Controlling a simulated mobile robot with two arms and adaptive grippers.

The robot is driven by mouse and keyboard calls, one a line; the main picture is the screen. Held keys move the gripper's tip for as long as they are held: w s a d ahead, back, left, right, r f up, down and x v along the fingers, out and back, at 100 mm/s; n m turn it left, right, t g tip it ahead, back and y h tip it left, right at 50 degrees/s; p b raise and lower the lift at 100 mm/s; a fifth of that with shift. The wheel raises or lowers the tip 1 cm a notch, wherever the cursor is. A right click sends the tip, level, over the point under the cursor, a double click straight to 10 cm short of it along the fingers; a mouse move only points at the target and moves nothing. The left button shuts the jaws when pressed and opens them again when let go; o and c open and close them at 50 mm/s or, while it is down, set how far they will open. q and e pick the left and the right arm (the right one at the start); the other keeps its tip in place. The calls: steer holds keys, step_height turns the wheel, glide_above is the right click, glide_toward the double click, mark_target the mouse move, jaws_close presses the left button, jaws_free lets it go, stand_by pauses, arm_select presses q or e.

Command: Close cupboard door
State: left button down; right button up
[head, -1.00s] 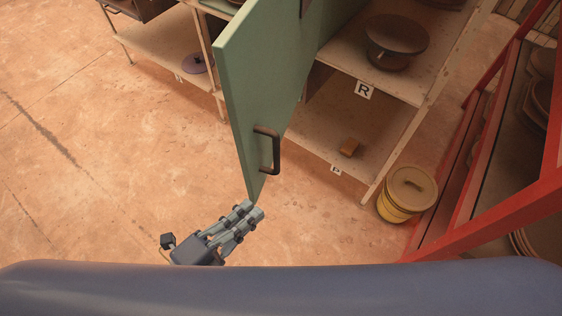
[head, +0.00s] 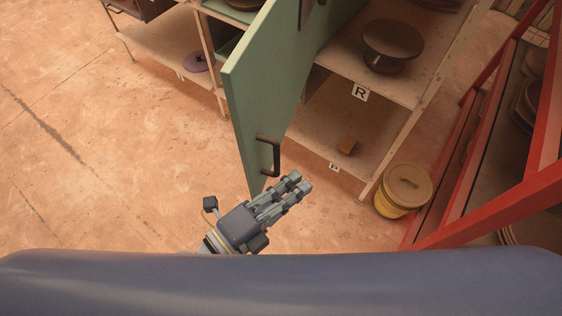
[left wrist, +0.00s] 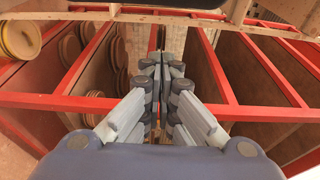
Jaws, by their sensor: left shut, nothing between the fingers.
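The green cupboard door (head: 250,100) stands open in the head view, its free edge swung out toward me. A dark bar handle (head: 273,155) is on its right face near the lower end. The open cupboard (head: 400,85) is behind and to the right, with its shelves exposed. My left gripper (head: 302,184) is shut and empty. In the head view it appears below and right of the handle, apart from it, pointing right. Its closed fingers also show in the left wrist view (left wrist: 162,65); the door is not seen there. My right gripper is out of view.
A yellow bucket with a tan lid (head: 408,187) stands on the floor right of the cupboard. A red rack (head: 500,215) is at the far right and fills the left wrist view (left wrist: 230,112). The floor at left is clear.

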arm_select(q)
steer(key=w+a, duration=0.2)
steer(key=w, duration=0.1)
steer(key=shift+a, duration=0.15)
steer(key=shift+b, duration=0.3)
